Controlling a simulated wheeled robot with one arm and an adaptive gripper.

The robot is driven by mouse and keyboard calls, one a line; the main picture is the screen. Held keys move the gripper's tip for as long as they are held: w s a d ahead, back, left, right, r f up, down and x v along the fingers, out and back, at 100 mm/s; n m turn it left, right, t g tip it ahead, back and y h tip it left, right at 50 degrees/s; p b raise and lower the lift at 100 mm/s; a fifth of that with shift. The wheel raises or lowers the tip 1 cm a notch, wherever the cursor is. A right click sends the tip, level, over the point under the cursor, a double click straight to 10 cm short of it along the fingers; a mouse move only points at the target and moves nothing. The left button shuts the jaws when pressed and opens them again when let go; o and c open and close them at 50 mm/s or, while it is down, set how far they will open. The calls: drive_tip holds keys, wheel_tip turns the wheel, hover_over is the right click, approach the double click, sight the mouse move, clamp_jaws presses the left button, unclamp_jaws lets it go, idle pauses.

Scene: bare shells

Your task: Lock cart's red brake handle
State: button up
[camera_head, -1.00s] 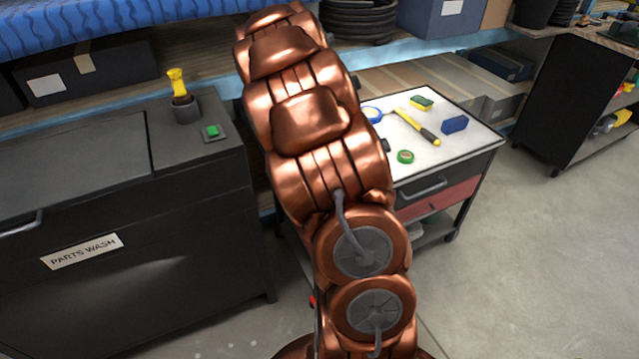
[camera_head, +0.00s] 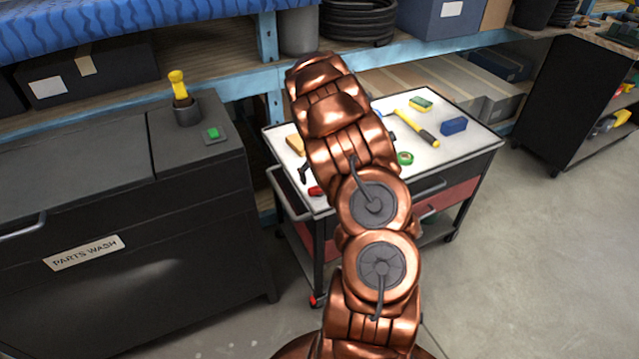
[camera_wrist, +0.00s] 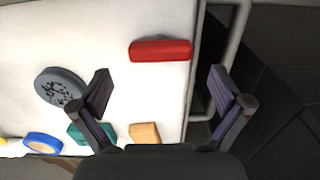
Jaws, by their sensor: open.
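The cart (camera_head: 466,141) has a pale top, dark sides and red drawer fronts. A small red part (camera_head: 314,300), which may be the brake handle, shows low by its near left leg; its position is too small to read. In the wrist view my gripper (camera_wrist: 161,82) is open and empty, above the edge of the cart top (camera_wrist: 110,28). A red block-like item (camera_wrist: 160,50) lies on the top just beyond the fingers. The red part by the leg is not seen in the wrist view. My arm hides the cart's middle in the head view.
A grey side rail (camera_head: 286,196) runs along the cart's left end. A black parts washer (camera_head: 200,235) stands to the left, with a gap between. Floor is clear at right.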

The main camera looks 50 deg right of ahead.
sight(320, 190)
drive_tip(key=shift+f+p, duration=0.45)
drive_tip(key=shift+f, duration=1.7)
drive_tip(key=shift+c, duration=0.4)
drive_tip(key=c, duration=0.9)
drive_tip(key=shift+a, duration=0.1)
